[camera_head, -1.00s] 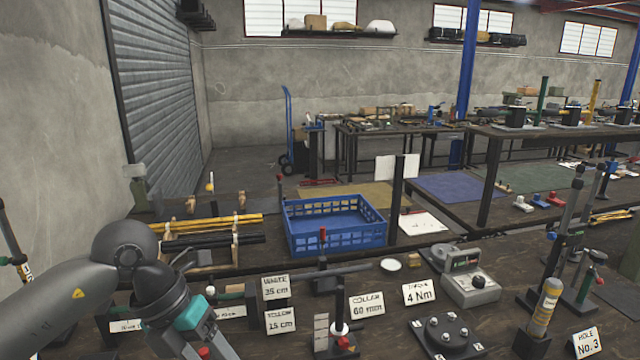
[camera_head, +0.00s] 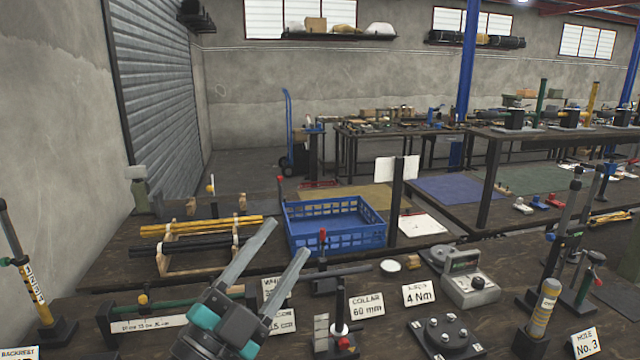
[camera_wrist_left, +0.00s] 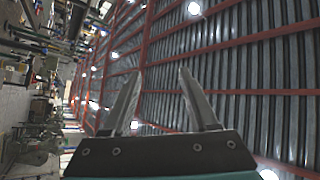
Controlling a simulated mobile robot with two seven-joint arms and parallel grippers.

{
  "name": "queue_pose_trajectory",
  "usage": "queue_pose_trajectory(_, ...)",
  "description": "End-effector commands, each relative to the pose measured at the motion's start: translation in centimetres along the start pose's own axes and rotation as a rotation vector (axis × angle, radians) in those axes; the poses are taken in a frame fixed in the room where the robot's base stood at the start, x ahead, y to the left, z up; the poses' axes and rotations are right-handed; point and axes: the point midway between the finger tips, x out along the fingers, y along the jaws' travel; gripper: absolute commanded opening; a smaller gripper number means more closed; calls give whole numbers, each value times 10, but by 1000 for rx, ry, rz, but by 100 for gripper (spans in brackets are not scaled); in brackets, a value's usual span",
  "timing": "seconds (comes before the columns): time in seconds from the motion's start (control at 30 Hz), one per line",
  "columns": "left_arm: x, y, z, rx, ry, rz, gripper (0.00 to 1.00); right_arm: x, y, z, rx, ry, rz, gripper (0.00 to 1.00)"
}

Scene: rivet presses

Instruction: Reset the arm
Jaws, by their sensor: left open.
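My left gripper (camera_head: 272,258) stands over the front bench in the head view, its two grey fingers spread and pointing up and to the right. Nothing is between the fingers. In the left wrist view the gripper (camera_wrist_left: 158,75) also shows two separated fingers, with the roof behind them. In the head view the fingers hide parts of two white label cards. My right gripper is not in view.
A blue crate (camera_head: 337,240) stands behind the gripper. A rack with yellow and black rods (camera_head: 200,232) is at left. A "Collar 60 mm" card (camera_head: 367,305), a torque box (camera_head: 470,289) and a round bolted plate (camera_head: 446,336) stand right of the gripper.

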Motion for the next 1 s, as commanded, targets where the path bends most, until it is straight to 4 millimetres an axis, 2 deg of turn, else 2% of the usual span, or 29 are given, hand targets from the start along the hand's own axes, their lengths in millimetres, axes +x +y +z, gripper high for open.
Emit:
queue_pose_trajectory(0.03, -9, -1, 19, -56, -105, -30, 60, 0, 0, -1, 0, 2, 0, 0)
queue_pose_trajectory(0.17, -42, 4, 71, -193, -394, -82, 60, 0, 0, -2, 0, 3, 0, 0)
queue_pose_trajectory(0.3, -97, 27, 118, -334, -716, -81, 60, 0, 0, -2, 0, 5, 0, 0)
queue_pose_trajectory(0.43, -161, 61, 145, -459, -1013, -30, 60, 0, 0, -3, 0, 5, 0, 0)
queue_pose_trajectory(0.57, -228, 99, 150, -577, -1284, 62, 60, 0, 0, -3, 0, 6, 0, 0)
queue_pose_trajectory(0.7, -288, 132, 136, -677, -1510, 178, 60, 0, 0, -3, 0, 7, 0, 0)
queue_pose_trajectory(0.93, -364, 169, 93, -812, -1782, 381, 60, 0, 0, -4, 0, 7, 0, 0)
queue_pose_trajectory(0.97, -369, 174, 93, -819, -1799, 398, 60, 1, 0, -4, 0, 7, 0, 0)
queue_pose_trajectory(1.0, -370, 182, 103, -813, -1797, 396, 60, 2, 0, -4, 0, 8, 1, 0)
